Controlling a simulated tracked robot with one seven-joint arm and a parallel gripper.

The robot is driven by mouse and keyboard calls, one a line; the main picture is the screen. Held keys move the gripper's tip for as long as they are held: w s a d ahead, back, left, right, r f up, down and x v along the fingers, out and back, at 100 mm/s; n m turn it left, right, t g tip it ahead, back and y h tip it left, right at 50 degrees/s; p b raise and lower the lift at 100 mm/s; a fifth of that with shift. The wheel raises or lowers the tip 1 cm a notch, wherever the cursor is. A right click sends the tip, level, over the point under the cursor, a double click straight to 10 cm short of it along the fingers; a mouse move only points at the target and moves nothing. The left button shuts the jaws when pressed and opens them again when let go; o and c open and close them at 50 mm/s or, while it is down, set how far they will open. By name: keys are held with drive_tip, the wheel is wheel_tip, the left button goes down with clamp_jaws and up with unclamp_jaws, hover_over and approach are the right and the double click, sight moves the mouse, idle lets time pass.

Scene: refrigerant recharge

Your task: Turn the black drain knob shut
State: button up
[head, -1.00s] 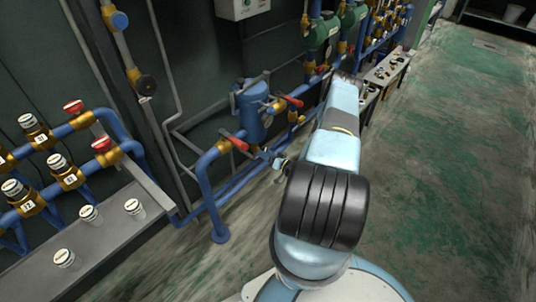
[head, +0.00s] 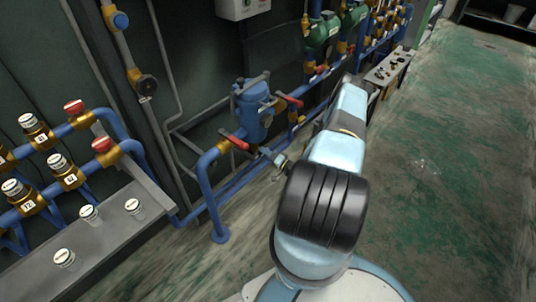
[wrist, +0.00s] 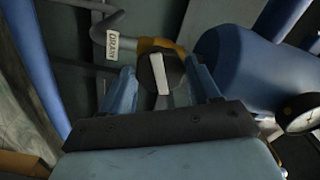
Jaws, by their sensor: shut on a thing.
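The black drain knob (wrist: 173,68) shows in the wrist view, round, with a white bar across its face. The bar stands close to upright, leaning slightly. The knob sits in front of a brass fitting (wrist: 146,46), beside a white "DRAIN" tag (wrist: 112,40) on a grey pipe. My gripper (wrist: 161,74) has one finger on each side of the knob and is shut on it. In the head view my arm hides most of this area, and I cannot make out the knob there.
A blue vessel (head: 251,108) with red-handled valves stands by the wall; its body also shows in the wrist view (wrist: 240,65). A pressure gauge (wrist: 299,114) is right of my gripper. A grey bench (head: 105,240) is at left. The green floor at right is clear.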

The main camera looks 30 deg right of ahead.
drive_tip(key=shift+d+m, duration=0.3)
drive_tip(key=shift+m, duration=0.1)
drive_tip(key=m, duration=0.4)
drive_tip(key=o, duration=1)
drive_tip(key=shift+a, duration=0.2)
drive_tip(key=shift+o, duration=0.2)
drive_tip(key=v, duration=0.7)
drive_tip(key=shift+s+r, duration=0.1)
